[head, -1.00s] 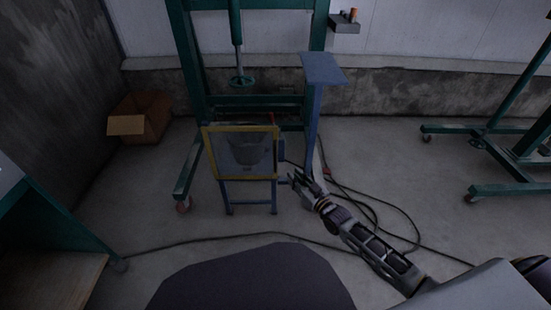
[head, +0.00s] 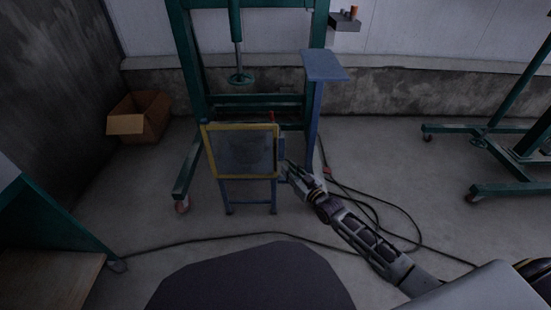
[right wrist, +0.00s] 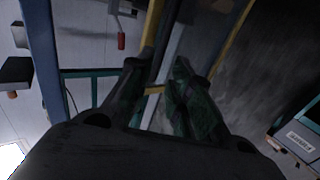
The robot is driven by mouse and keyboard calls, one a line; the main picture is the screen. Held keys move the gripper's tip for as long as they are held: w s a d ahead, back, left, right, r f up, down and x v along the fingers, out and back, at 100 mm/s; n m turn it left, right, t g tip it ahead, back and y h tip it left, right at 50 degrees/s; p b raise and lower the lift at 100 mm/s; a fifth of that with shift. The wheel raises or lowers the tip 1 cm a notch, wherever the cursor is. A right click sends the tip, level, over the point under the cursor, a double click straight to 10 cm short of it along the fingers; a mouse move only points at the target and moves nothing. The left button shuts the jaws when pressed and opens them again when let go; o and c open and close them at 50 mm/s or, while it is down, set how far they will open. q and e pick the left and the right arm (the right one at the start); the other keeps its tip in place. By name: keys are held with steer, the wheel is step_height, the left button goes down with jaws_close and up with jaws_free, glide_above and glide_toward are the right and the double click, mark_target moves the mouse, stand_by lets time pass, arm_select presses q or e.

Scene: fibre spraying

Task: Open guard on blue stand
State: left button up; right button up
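The guard (head: 204,152) is a clear panel in a yellow frame on the front of the blue stand (head: 248,190), with a dim shape behind it. In the right wrist view, yellow frame bars (right wrist: 232,40) run beyond the fingers. My right gripper (head: 288,170) is at the guard's right edge, beside the stand. In the right wrist view its fingers (right wrist: 162,82) are apart, with a pale edge running between them. I cannot tell whether they touch it. My left gripper is out of view.
A blue post with a flat top (head: 324,67) stands just right of the stand. A green press frame (head: 187,80) is behind. Black cables (head: 385,200) lie on the floor at right. An open cardboard box (head: 140,117) sits at left.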

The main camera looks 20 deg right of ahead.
mark_target(276, 157)
steer(key=shift+b+x, duration=1.1)
steer(key=shift+x, duration=1.65)
steer(key=shift+b+x, duration=0.9)
steer(key=shift+x, duration=1.25)
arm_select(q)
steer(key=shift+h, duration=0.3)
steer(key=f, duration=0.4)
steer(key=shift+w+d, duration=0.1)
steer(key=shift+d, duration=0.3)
arm_select(e)
steer(key=shift+f, duration=0.1)
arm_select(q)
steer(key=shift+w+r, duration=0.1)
arm_select(e)
jaws_close()
